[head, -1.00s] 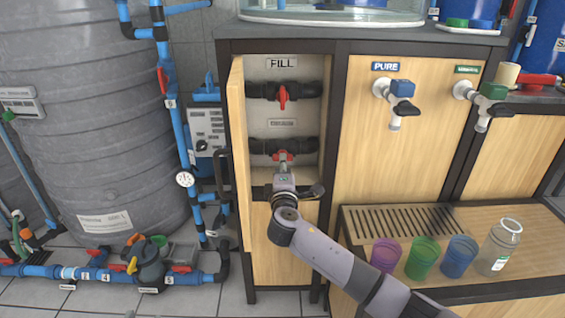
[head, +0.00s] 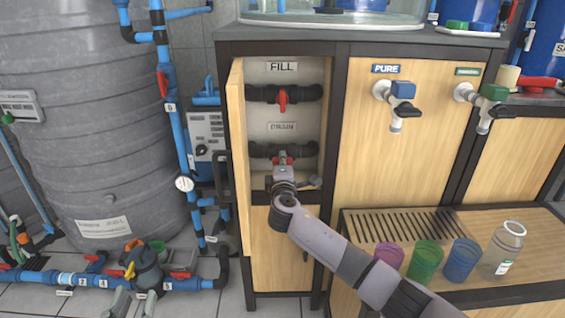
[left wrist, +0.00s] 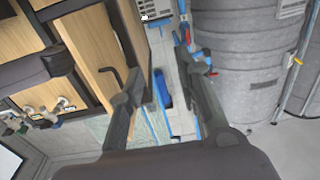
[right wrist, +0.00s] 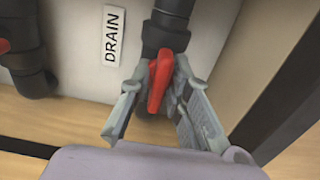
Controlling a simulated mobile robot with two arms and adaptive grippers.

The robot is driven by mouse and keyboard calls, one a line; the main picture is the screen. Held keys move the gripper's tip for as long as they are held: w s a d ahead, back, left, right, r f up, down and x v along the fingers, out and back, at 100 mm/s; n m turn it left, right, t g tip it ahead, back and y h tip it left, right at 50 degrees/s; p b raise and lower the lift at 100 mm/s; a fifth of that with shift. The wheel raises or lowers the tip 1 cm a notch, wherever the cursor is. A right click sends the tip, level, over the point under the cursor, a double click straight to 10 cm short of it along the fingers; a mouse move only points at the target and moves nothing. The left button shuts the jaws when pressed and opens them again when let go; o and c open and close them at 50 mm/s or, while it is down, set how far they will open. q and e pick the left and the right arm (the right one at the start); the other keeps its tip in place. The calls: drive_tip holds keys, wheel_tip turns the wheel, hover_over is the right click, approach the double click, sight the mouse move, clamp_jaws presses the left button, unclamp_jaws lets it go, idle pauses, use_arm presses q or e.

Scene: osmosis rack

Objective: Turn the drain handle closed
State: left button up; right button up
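The red drain handle (right wrist: 160,80) sits on a black valve beside the DRAIN label (right wrist: 114,35), inside the open cabinet. In the right wrist view it lies nearly in line with the pipe, slightly tilted. My right gripper (right wrist: 162,65) has one finger on each side of the handle; the fingers look apart, and firm contact cannot be told. In the head view the right gripper (head: 284,170) partly covers the drain handle (head: 282,158). My left gripper (left wrist: 178,80) is open and empty; its fingertips (head: 134,302) show at the bottom left of the head view.
The red fill handle (head: 282,98) points down on the upper valve. The cabinet's open door (head: 239,150) bounds the left side. A large grey tank (head: 95,130) and blue pipes (head: 70,277) stand left. Several cups and a bottle (head: 503,250) stand on the right ledge.

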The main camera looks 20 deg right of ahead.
clamp_jaws()
drive_tip(key=shift+f, duration=0.1)
